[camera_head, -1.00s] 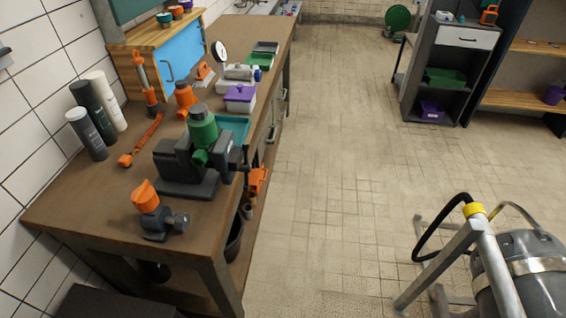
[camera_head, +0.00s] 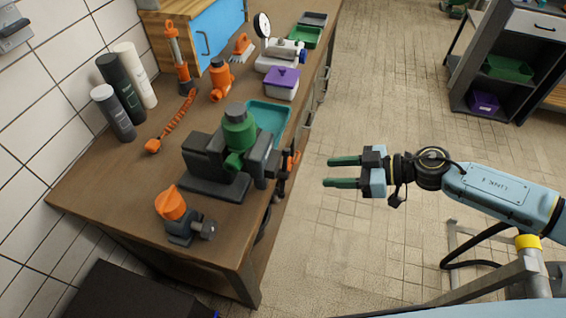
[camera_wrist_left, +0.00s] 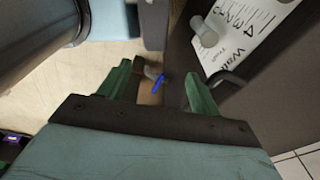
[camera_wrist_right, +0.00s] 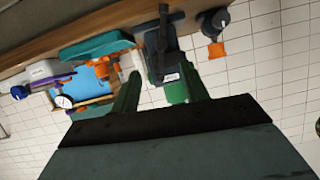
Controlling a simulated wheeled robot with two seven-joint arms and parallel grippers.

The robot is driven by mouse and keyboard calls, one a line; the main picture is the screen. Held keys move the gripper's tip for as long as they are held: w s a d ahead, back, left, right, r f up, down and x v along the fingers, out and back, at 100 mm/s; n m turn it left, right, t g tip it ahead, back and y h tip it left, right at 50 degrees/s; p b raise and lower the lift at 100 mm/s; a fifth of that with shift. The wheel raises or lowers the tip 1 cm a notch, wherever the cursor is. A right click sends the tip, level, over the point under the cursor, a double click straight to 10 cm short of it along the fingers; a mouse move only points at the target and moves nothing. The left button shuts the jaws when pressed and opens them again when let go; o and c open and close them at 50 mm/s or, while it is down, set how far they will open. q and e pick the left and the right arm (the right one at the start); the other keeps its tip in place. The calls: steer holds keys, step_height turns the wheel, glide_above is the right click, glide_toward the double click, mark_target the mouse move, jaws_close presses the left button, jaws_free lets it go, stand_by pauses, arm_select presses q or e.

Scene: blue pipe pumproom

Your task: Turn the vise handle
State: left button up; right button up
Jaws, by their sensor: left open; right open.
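The dark grey vise (camera_head: 213,165) stands near the front edge of the brown workbench, with a green valve-like part (camera_head: 239,127) at its jaws. Its dark handle bar (camera_head: 282,178) hangs on the side facing the floor, by the bench edge. My right gripper (camera_head: 328,172) is open and empty over the floor, right of the handle and apart from it. In the right wrist view the vise (camera_wrist_right: 162,55) shows beyond the open fingers. My left gripper (camera_wrist_left: 158,70) is open in the left wrist view, near dark panels; it is outside the head view.
On the bench stand an orange-topped fitting (camera_head: 178,214), a teal tray (camera_head: 268,120), a purple-lidded box (camera_head: 281,84) and several bottles (camera_head: 120,95). A dark box (camera_head: 125,290) sits at the lower left. The tiled floor (camera_head: 380,110) right of the bench is mostly open.

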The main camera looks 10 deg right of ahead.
mark_target(284, 175)
steer(key=x, duration=1.3)
steer(key=shift+s+a+b, duration=0.1)
steer(key=shift+a+b, duration=0.1)
steer(key=shift+b, duration=0.15)
arm_select(q)
steer(key=shift+s+f, duration=0.35)
steer(key=shift+s, duration=0.35)
steer(key=shift+s+a, duration=0.1)
arm_select(e)
jaws_close()
